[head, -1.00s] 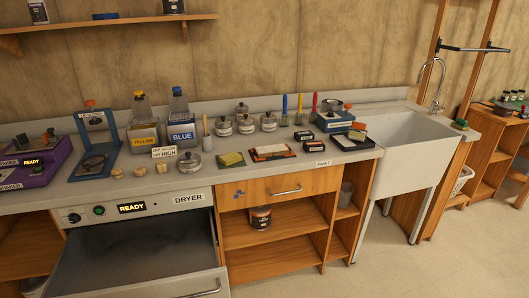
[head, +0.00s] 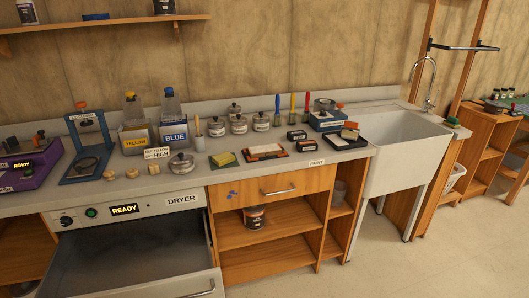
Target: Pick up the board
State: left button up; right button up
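I cannot tell for certain which thing is the board. A flat orange-brown piece with a white top (head: 265,152) lies on the counter, near its front edge. To its left lies a green flat piece with a yellow block (head: 224,158) on it. To its right, a black tray (head: 344,142) holds a pale piece, partly covered. Neither of my grippers is in view.
The counter (head: 200,187) is crowded with jars, YELLOW (head: 135,141) and BLUE (head: 174,137) bins and small black boxes (head: 306,146). The DRYER drawer (head: 130,262) stands open below. A white sink (head: 405,145) is at the right; the floor (head: 330,285) in front is clear.

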aim_at(273, 148)
jog(key=i+l+u, duration=0.6)
jog(key=l, duration=0.4)
jog(key=i+l+u, duration=0.2)
jog(key=i+l, duration=0.1)
jog(key=l, duration=0.1)
